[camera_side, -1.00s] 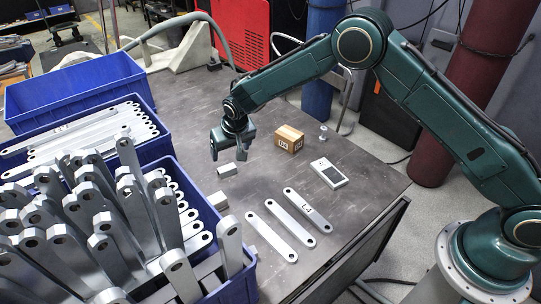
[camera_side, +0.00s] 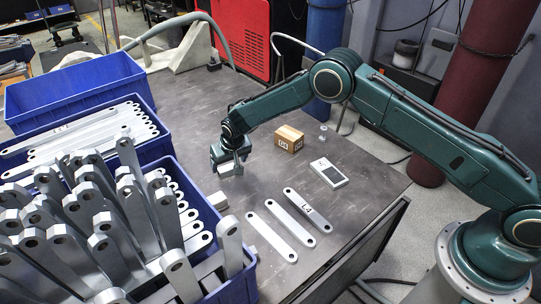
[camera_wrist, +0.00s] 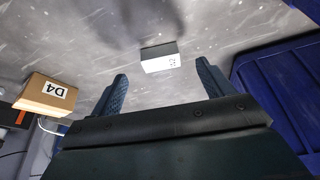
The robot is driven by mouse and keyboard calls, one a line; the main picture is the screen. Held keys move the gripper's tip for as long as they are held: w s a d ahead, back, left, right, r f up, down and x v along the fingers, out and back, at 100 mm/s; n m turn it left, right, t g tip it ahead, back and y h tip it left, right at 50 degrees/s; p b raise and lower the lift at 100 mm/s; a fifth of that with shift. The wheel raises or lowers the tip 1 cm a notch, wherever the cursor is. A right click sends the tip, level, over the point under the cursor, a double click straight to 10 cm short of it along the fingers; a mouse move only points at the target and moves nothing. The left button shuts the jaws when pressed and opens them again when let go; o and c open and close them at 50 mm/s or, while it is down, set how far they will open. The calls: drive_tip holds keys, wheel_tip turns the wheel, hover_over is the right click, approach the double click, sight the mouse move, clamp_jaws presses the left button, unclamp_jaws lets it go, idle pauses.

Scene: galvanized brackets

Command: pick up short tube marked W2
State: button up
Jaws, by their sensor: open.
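A short grey tube (camera_wrist: 160,58) with a white end face lies on the table in the wrist view, seen between my fingertips. A small mark on that face seems to contain a 2, but I cannot read it fully. My gripper (camera_wrist: 162,76) is open, one finger on each side of the tube in the picture. The tube appears a little beyond the fingertips, with no contact visible. In the side view my gripper (camera_side: 230,170) is low over the table and hides most or all of this tube.
A cardboard box marked D4 (camera_wrist: 47,94) is left in the wrist view. A blue bin (camera_wrist: 285,85) is right. In the side view another short piece (camera_side: 218,200) lies near the bin full of brackets.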

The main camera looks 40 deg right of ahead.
sight(228, 170)
drive_tip(key=shift+w+f, duration=0.1)
drive_tip(key=shift+f, duration=0.15)
drive_tip(key=shift+f, duration=0.15)
drive_tip(key=shift+x, duration=2.5)
drive_tip(key=shift+w, duration=0.1)
drive_tip(key=c, duration=1.1)
drive_tip(key=shift+r, duration=0.2)
wheel_tip(228, 170, up, 20)
drive_tip(key=shift+f, duration=0.1)
